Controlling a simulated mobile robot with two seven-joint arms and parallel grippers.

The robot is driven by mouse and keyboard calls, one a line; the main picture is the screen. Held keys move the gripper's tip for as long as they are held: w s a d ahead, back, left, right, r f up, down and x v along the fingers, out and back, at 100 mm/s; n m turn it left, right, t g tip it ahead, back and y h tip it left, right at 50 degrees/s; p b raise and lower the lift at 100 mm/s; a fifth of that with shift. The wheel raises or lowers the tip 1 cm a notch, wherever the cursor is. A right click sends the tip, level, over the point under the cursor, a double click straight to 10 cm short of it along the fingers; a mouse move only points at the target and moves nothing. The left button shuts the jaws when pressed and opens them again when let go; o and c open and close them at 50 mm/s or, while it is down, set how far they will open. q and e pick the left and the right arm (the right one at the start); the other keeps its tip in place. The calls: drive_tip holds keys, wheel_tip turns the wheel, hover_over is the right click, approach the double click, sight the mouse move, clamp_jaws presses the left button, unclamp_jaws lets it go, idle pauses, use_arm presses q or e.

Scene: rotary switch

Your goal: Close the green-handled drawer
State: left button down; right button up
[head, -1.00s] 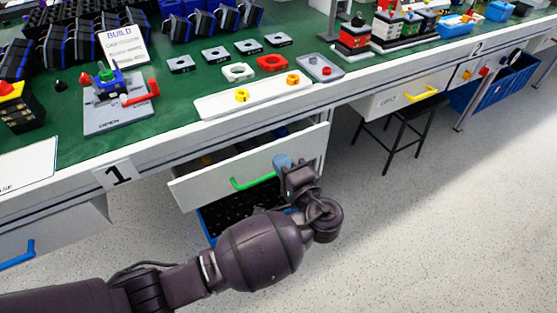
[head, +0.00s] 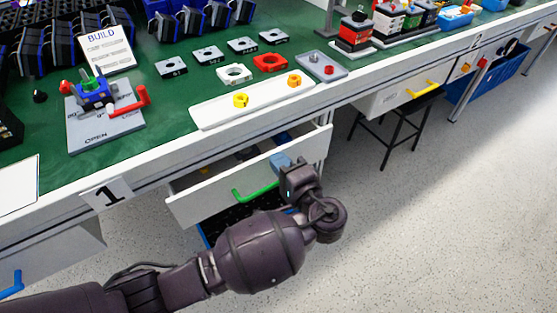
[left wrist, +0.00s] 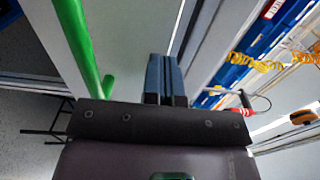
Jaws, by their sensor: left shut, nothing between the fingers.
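The green-handled drawer (head: 215,202) stands open under the green-topped bench, and some of its contents show over its front. Its green handle (head: 255,192) is on the white front panel, and it also shows at the upper left of the left wrist view (left wrist: 78,35). My left gripper (head: 280,161) is at the right end of the drawer front, just right of the handle. In the left wrist view its blue fingers (left wrist: 164,75) are together and empty, at the drawer front's top edge. I cannot tell whether they touch it. My right gripper is not in view.
A yellow-handled drawer (head: 400,95) is farther right, with a black stool (head: 395,125) below it. A blue-handled drawer (head: 40,260) is at the lower left. A dark crate is under the open drawer. The floor to the right is clear.

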use_arm(q)
drive_tip(key=p+x, duration=0.1)
drive_tip(key=x, duration=0.1)
drive_tip(key=shift+w+a+r, duration=0.1)
drive_tip(key=shift+w+r, duration=0.1)
drive_tip(key=shift+w, duration=0.05)
drive_tip(key=shift+f, duration=0.2)
drive_tip(key=shift+s, duration=0.1)
